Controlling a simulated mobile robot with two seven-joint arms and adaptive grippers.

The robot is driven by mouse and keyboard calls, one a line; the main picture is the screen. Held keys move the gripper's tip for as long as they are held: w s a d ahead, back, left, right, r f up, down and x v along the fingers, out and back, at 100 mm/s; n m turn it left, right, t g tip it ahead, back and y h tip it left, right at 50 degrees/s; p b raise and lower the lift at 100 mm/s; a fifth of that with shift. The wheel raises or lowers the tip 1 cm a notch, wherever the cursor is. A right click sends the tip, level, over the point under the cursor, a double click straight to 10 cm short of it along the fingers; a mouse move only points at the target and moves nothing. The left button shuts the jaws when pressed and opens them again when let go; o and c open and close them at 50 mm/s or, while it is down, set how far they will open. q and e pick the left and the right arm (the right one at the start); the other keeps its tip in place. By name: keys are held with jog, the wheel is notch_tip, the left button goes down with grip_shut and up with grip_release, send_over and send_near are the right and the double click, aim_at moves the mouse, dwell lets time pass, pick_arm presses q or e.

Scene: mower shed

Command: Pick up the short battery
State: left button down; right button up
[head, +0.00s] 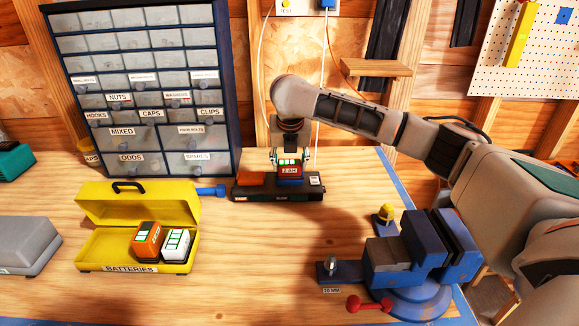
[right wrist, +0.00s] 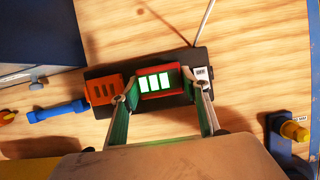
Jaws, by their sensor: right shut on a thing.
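My right gripper (head: 291,160) is shut on a red-topped battery (head: 290,172) with a dark blue lower part and a white-lettered label. In the right wrist view this battery (right wrist: 157,82) shows lit green bars between the two fingers. It is at the middle of a long black charger (head: 283,192); I cannot tell whether it is seated or just clear. An orange battery (head: 147,241) and a white battery (head: 175,244) stand in the open yellow box (head: 95,244), which is labelled BATTERIES. My left gripper is not in view.
An orange block (head: 250,178) sits at the charger's left end, and a small white label (right wrist: 201,73) is at its right end. A drawer cabinet (head: 143,58) stands behind on the left. A blue vise (head: 390,262) is at front right. The bench's front middle is clear.

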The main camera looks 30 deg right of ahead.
aim_at(289, 163)
notch_tip(289, 163, up, 20)
dwell(0.6)
dwell(1.0)
